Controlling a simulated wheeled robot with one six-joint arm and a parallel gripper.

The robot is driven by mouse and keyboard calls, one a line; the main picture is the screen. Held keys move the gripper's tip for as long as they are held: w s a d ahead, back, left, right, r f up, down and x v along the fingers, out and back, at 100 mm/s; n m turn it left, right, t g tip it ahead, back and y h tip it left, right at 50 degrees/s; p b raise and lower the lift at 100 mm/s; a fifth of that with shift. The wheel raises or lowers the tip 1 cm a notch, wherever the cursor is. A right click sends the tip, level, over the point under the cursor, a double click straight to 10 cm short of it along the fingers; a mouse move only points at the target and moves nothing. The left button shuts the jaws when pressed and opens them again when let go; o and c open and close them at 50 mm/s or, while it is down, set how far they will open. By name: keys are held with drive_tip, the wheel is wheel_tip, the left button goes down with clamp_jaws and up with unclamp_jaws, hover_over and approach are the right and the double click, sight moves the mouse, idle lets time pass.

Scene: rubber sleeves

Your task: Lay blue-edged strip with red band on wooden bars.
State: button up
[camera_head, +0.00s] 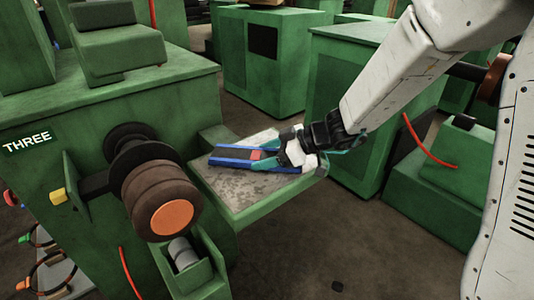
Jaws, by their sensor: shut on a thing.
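The blue-edged strip (229,154) has a dark middle and a red band (257,155) near its right end. It lies flat over the grey-topped tray (228,191) of the green machine marked THREE. My gripper (262,158) reaches in from the right and is shut on the strip's right end, by the red band. Its teal fingers hide part of that end. I cannot tell whether the strip touches the tray or is just above it. I cannot make out any wooden bars in this view.
The green machine (60,120) stands at left, with a brown roller (150,190) with an orange end sticking out before the tray. Other green cabinets (270,55) stand behind and at right. A stand with coloured rings (45,265) is at lower left.

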drive_tip(key=shift+f, duration=0.15)
drive_tip(key=o, duration=1)
